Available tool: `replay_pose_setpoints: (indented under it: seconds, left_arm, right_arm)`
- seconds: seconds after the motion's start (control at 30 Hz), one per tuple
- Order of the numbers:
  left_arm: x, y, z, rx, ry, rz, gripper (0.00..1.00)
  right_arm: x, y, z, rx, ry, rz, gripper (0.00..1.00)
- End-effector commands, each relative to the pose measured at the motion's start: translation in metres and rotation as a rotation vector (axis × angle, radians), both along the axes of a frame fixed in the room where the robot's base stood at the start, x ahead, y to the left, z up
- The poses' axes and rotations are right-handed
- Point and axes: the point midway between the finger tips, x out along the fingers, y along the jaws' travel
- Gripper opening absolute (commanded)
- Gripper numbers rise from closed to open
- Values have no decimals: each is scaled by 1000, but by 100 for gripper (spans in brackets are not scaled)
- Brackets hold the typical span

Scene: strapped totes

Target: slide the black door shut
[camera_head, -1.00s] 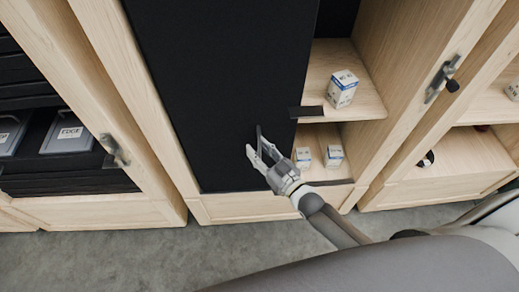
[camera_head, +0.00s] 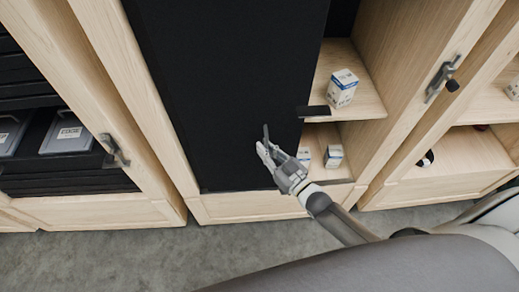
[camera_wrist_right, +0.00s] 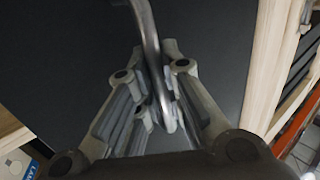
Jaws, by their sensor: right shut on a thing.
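The black door (camera_head: 225,85) covers the left and middle of the central wooden cabinet in the head view. The cabinet's right part is uncovered, showing shelves. My right gripper (camera_head: 268,150) is at the lower part of the door, near its right edge. In the right wrist view my right gripper (camera_wrist_right: 157,110) is shut on the door's curved metal handle (camera_wrist_right: 148,40), with the dark door face behind it. My left gripper is not in view.
Blue-and-white boxes stand on the upper shelf (camera_head: 375,103) and in the lower compartment. A dark tab (camera_head: 313,111) sticks out beside the door's edge. Metal latches are on the neighbouring posts, at left (camera_head: 115,150) and right (camera_head: 441,78). Grey floor lies in front.

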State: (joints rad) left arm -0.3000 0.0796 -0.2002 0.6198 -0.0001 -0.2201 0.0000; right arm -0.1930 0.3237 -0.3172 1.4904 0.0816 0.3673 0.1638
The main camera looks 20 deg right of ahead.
Motion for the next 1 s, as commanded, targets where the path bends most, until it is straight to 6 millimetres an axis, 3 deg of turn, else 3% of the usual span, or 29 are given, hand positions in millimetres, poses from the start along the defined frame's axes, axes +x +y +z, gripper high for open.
replay_pose_setpoints:
  seconds: [0.6, 0.8, 1.0]
  left_arm:
    - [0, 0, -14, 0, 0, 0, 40]
    - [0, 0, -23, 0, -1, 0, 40]
    - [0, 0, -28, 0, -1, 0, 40]
  right_arm:
    - [-45, -191, -3, -10, 3, -1, 0]
    - [-57, -239, -2, -7, 1, -1, 0]
    - [-64, -268, -1, -4, 1, -1, 0]
